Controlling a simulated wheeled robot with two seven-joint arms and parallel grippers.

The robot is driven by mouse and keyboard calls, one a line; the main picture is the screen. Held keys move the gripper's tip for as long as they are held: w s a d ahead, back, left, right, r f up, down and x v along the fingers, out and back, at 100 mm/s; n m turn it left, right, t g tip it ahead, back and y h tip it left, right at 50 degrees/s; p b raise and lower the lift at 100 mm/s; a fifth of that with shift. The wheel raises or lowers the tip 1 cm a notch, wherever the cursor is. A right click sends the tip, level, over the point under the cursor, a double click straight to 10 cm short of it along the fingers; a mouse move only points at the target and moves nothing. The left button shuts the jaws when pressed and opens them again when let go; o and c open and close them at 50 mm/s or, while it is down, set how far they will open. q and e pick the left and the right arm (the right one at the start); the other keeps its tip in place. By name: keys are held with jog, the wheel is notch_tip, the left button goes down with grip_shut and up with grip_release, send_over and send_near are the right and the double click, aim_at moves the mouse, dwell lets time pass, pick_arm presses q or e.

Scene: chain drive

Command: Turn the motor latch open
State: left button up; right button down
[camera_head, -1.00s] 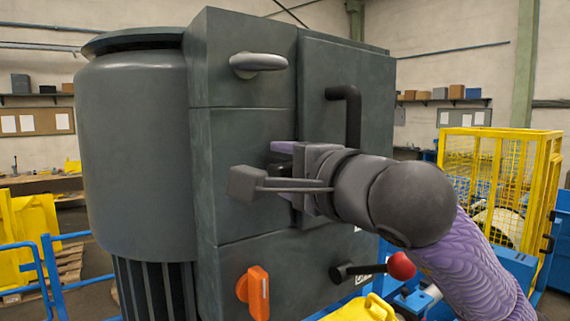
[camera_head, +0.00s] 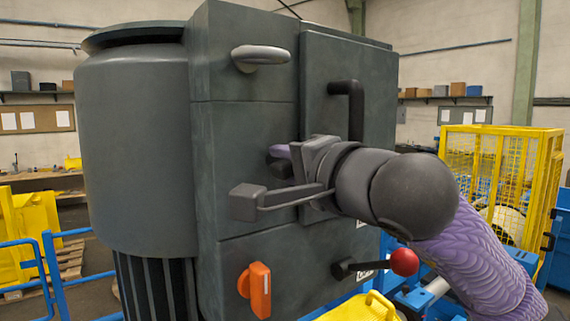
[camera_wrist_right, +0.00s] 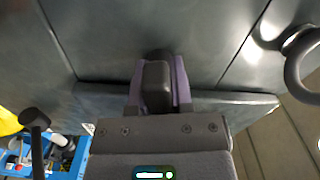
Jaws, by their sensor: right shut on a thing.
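The motor housing (camera_head: 245,145) is a big dark grey cabinet beside a round grey drum. A black latch knob (camera_wrist_right: 156,88) sticks out from the cabinet's middle panel. My right gripper (camera_wrist_right: 158,82) is shut on this knob, with a purple finger on each side of it. In the head view my right gripper (camera_head: 282,158) reaches the middle panel from the right, with its fingers tilted. There the gripper and wrist hide most of the knob. My left gripper does not show.
A silver handle (camera_head: 261,55) sits above on the cabinet. A black bar handle (camera_head: 350,105) is close above my right wrist. An orange knob (camera_head: 259,290) and a red-balled lever (camera_head: 403,262) are below. A yellow cage (camera_head: 500,160) stands at right.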

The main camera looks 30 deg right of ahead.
jog(key=n, duration=0.3)
jog(key=shift+f+n, duration=0.1)
jog(key=shift+n, duration=0.3)
jog(key=n, duration=0.3)
jog(key=shift+n, duration=0.3)
jog(key=n, duration=0.4)
jog(key=shift+n, duration=2)
jog(key=shift+f, duration=0.1)
jog(key=c, duration=0.5)
grip_release()
jog(key=shift+s, duration=0.1)
